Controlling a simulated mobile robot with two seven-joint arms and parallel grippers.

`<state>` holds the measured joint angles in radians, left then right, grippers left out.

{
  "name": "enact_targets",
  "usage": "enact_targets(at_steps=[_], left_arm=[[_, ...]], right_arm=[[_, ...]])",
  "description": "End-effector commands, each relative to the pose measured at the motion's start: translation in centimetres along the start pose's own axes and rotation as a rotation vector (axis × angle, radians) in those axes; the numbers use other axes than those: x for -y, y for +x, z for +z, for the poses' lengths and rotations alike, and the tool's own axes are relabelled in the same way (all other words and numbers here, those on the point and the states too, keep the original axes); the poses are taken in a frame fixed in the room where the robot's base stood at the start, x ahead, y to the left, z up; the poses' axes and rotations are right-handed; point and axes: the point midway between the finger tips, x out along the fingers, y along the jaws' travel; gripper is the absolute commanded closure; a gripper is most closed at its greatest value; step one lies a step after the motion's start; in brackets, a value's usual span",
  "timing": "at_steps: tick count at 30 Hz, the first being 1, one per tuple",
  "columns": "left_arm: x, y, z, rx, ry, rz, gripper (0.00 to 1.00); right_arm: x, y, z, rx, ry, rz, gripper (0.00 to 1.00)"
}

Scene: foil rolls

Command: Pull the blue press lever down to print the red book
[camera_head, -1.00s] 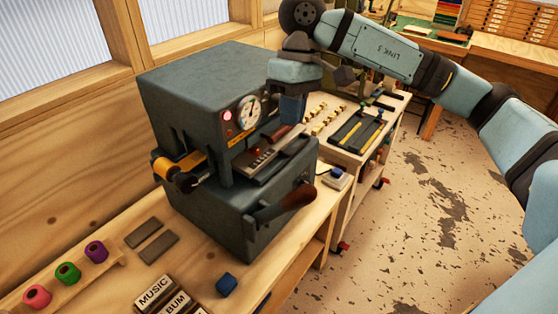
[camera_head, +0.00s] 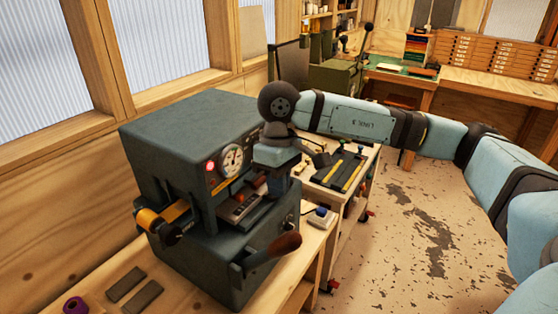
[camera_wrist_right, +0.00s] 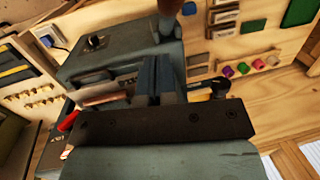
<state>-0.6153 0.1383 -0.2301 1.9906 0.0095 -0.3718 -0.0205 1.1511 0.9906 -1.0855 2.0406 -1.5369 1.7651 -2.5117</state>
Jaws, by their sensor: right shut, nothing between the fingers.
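The press (camera_head: 190,130) is a dark blue-grey box with a round gauge and a lit red lamp. Its lever (camera_head: 286,243) has a brown handle and sticks out at the lower right front. A reddish-brown item, perhaps the red book (camera_head: 249,192), is partly hidden on the press bed. My right gripper (camera_head: 277,192) is shut and empty, pointing down in front of the bed, above the lever and apart from its handle. In the right wrist view its shut fingers (camera_wrist_right: 160,78) are over the press front, with the brown handle (camera_wrist_right: 168,8) at the top edge. My left gripper is out of view.
The press stands on a wooden bench (camera_head: 98,262) against a windowed wall. Two grey bars (camera_head: 135,290) lie at the front left. A cart (camera_head: 318,180) with a dark tray stands behind, right of the press. A green machine (camera_head: 335,78) is farther back. The floor at right is clear.

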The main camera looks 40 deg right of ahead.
Motion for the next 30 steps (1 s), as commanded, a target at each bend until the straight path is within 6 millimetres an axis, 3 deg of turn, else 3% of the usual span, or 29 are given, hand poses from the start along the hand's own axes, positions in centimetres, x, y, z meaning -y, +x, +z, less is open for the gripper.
enact_targets(at_steps=[4, 12, 30], left_arm=[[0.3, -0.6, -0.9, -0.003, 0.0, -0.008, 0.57], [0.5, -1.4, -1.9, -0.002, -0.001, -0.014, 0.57], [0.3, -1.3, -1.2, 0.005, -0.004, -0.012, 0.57]], right_arm=[[0.0, 2.9, 0.1, 0.005, 0.0, -0.001, 1.0], [1.2, 5.1, 2.4, 0.001, 0.0, 0.0, 1.0], [1.5, 5.8, 2.6, -0.007, -0.001, 0.0, 1.0]])
